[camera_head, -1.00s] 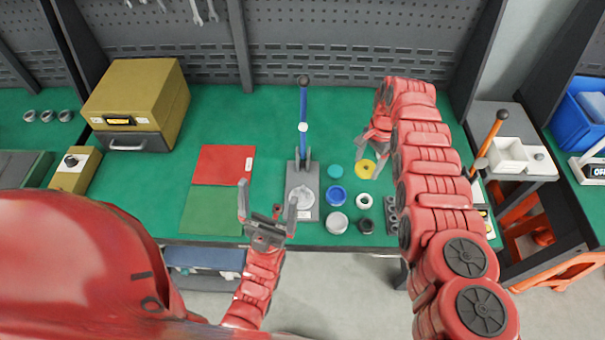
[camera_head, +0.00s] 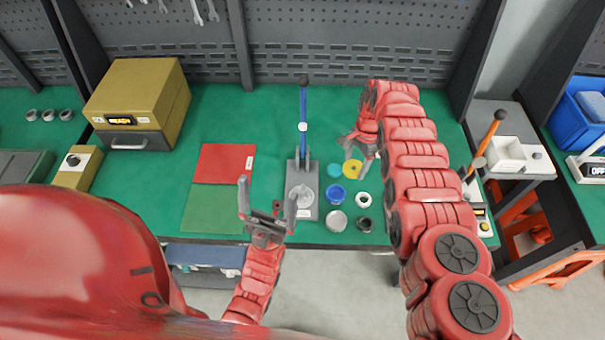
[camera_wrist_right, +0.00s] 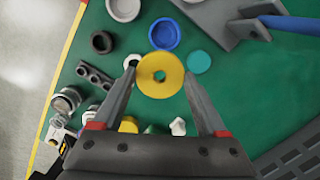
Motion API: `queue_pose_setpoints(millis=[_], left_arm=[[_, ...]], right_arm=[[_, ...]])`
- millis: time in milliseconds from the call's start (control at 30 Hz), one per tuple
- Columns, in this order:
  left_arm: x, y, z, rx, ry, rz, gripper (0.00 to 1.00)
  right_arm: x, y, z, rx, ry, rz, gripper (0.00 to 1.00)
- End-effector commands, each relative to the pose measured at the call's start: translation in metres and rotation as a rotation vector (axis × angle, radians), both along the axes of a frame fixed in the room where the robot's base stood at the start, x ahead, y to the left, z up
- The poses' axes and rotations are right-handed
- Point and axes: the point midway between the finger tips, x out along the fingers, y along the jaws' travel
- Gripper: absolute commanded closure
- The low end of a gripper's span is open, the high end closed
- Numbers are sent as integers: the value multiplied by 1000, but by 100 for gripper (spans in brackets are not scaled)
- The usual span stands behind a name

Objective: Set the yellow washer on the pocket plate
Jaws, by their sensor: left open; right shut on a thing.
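A grey plate (camera_head: 302,210) with a pale round disc stands under the blue lever, left of the washer. A dark block with holes (camera_wrist_right: 95,76) is in the right wrist view. I cannot tell which of these is the pocket plate. My left gripper (camera_head: 268,190) is open and empty near the front edge.
A blue ring (camera_head: 336,194), white ring (camera_head: 363,199), grey cap (camera_head: 337,220) and black ring (camera_head: 364,225) lie right of the grey plate. Red (camera_head: 224,163) and green (camera_head: 213,209) mats lie to the left. The upright blue lever (camera_head: 303,115) stands at the plate's back.

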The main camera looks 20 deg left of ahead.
Motion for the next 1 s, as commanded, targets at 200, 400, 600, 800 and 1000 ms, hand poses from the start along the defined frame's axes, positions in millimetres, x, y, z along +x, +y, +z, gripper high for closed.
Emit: queue_pose_setpoints(millis=[200,400,600,800,1000], left_arm=[[0,0,2,0,0,0,0],[0,0,4,0,0,0,0],[0,0,7,0,0,0,0],[0,0,9,0,0,0,0],[0,0,10,0,0,0,0]], right_arm=[[-1,5,0,1,-3,-19,56],[-5,8,0,2,-1,-41,56],[-8,10,0,6,0,-57,56],[-12,15,1,11,3,-74,56],[-11,21,0,8,4,-84,56]])
